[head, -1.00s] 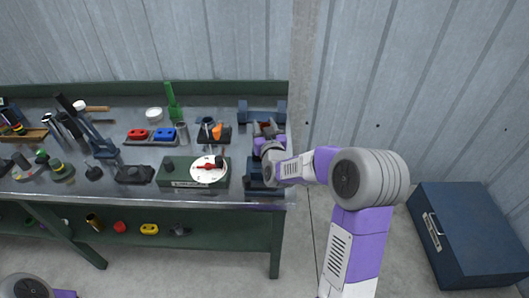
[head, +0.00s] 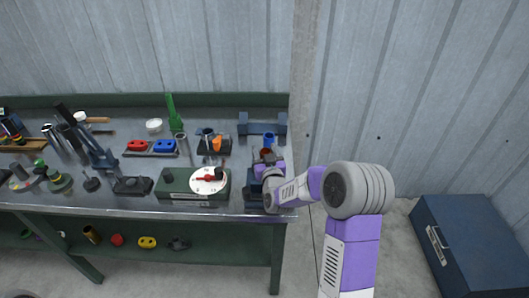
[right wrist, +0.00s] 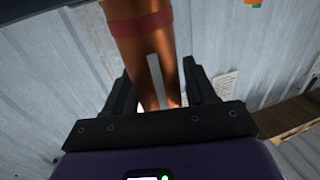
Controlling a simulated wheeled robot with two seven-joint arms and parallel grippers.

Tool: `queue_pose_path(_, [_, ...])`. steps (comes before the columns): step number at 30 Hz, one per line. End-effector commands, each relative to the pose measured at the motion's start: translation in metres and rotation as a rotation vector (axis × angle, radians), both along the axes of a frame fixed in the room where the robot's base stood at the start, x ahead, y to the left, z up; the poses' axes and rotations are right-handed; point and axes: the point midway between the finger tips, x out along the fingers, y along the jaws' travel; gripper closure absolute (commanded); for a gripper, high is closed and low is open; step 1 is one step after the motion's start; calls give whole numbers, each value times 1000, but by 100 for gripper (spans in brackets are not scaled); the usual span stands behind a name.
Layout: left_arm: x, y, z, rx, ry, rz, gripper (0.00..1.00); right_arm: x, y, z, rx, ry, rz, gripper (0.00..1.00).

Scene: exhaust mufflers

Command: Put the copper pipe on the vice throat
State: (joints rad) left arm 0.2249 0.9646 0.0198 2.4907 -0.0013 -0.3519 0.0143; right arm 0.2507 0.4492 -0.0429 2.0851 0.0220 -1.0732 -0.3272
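The copper pipe (right wrist: 150,60), with a red band, stands between the two black fingers of my right gripper (right wrist: 158,88) in the right wrist view. The fingers appear closed on its sides. In the head view my right gripper (head: 268,163) is over the right end of the bench, with a red-brown bit of the pipe (head: 265,154) showing at its far side. The dark blue vice (head: 254,190) is just below and beside the gripper, partly hidden by my arm. Its throat cannot be made out. My left gripper is out of view.
A dark blue stand (head: 262,122) and a blue cylinder (head: 268,139) are behind the gripper. A green box with a white dial (head: 208,182) is left of the vice. Red and blue blocks (head: 164,146) lie farther left. A blue chest (head: 470,240) stands on the floor at right.

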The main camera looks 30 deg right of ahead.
Motion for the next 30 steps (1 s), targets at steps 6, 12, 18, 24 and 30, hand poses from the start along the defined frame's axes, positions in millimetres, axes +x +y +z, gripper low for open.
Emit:
queue_pose_path(6, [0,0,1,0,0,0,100,0,0,1,0,0,0,31])
queue_pose_path(12, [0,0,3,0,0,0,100,0,0,2,0,0,0,31])
queue_pose_path(18, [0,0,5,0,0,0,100,-17,6,4,0,1,0,31])
queue_pose_path(24, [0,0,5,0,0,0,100,-55,19,3,1,2,1,31])
queue_pose_path(30, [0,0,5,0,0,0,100,-90,30,3,0,1,0,31])
